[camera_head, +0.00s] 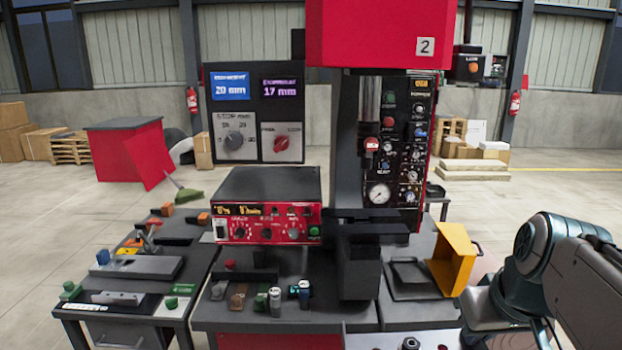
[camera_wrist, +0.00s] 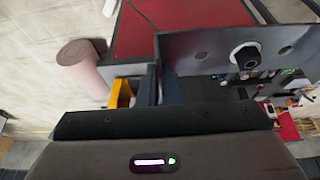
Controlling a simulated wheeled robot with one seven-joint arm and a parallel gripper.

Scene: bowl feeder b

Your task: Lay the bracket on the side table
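A grey metal bracket (camera_wrist: 222,52) with holes and a dark round fitting in its face fills the upper right of the wrist view. My gripper (camera_wrist: 157,86) appears shut on the bracket's edge, with dark finger pads on either side of it. The fingers are partly hidden by the gripper body. In the head view my arm comes in at the lower right; the gripper and the held bracket do not show clearly there. A dark side table (camera_head: 204,268) stands at the left; I cannot tell if it is the one named.
The left table carries a flat grey plate (camera_head: 118,298), green blocks and other small parts. A red control box (camera_head: 267,205) stands on the middle bench, with small cylinders in front. A yellow chute (camera_head: 452,258) stands at the right.

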